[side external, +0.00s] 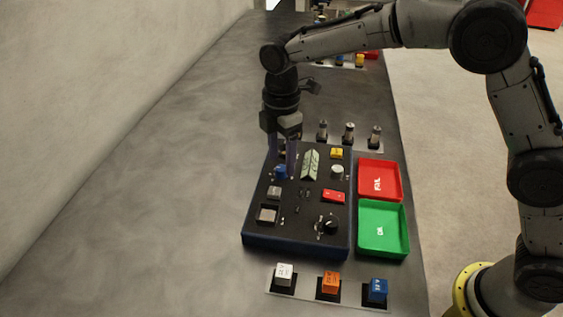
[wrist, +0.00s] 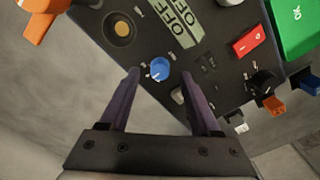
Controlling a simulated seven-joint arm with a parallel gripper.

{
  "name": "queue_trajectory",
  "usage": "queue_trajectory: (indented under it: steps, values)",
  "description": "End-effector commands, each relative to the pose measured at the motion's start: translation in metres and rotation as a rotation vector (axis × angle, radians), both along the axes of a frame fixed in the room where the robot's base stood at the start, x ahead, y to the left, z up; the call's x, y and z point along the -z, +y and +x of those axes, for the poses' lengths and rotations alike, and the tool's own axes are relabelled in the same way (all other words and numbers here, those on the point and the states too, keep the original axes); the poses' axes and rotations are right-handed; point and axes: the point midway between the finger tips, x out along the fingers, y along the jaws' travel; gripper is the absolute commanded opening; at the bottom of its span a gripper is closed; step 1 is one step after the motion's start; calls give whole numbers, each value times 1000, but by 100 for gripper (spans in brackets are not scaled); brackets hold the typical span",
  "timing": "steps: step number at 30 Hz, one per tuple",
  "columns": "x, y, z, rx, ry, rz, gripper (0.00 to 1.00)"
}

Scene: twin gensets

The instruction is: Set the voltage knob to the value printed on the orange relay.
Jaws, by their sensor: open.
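The dark control panel (side external: 293,229) carries a blue knob (side external: 280,173) and a black knob (side external: 330,224). I cannot read which is the voltage knob. My gripper (side external: 286,174) is open and points down at the blue knob. In the wrist view, my gripper (wrist: 159,63) has its fingertips on either side of the blue knob (wrist: 158,69); contact cannot be told. The black knob (wrist: 263,82) is well to the right. The orange relay (side external: 329,284) stands in the near row between a white and a blue relay; its print is too small to read.
Two displays (wrist: 178,22) read OFF. A red switch (side external: 333,197) sits on the panel. Red (side external: 393,168) and green (side external: 372,241) trays stand to its right. White (side external: 284,273) and blue (side external: 377,289) relays flank the orange one. Cylindrical parts (side external: 348,132) stand behind. The table's left is clear.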

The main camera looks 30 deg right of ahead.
Motion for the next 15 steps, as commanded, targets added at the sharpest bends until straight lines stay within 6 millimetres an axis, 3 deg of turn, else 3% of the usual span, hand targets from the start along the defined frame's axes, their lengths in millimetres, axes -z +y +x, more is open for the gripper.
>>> queue_trajectory:
  steps: [6, 15]
  values:
    - [18, 0, 0, 0, 0, 0, 64]
    - [21, 0, 0, 0, 0, 0, 64]
